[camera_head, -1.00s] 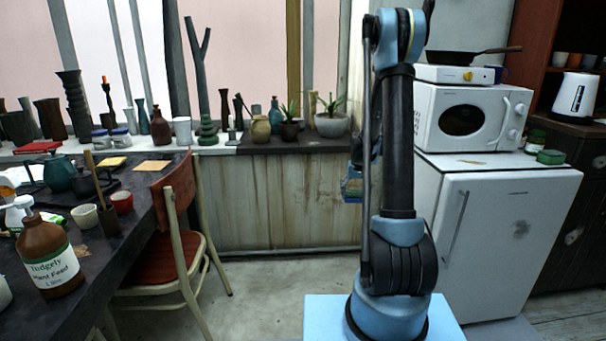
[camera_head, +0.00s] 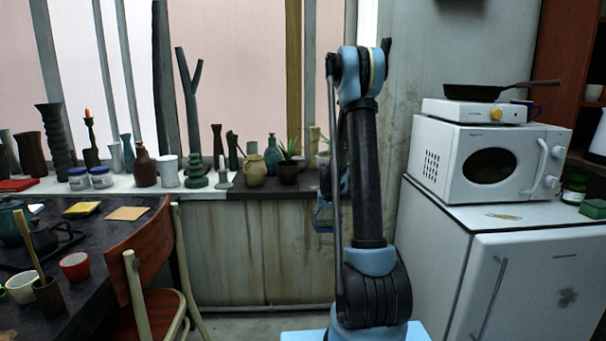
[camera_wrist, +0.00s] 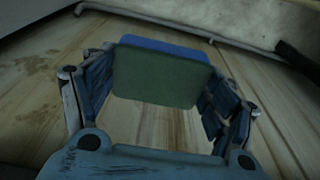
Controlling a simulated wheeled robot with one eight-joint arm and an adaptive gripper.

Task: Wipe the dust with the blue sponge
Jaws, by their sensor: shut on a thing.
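My gripper (camera_wrist: 160,80) is shut on a sponge (camera_wrist: 165,80) with a blue edge and a dark green face. The sponge sits between the two fingers in the wrist view, in front of brownish streaked panels. In the head view my gripper (camera_head: 323,213) hangs left of my arm, mostly hidden behind it, before the panelled wall. A thin brownish dust patch (camera_head: 503,216) lies on top of the white fridge, in front of the microwave. A grey smudge (camera_head: 567,297) marks the fridge door. My gripper is well left of the fridge, apart from both marks.
The white fridge (camera_head: 530,270) carries a microwave (camera_head: 480,165), a hotplate with a pan (camera_head: 487,92), a jar (camera_head: 574,190) and a green box (camera_head: 595,208). A red chair (camera_head: 135,255) and dark table (camera_head: 90,235) stand left. Vases and plants line the sill (camera_head: 120,187).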

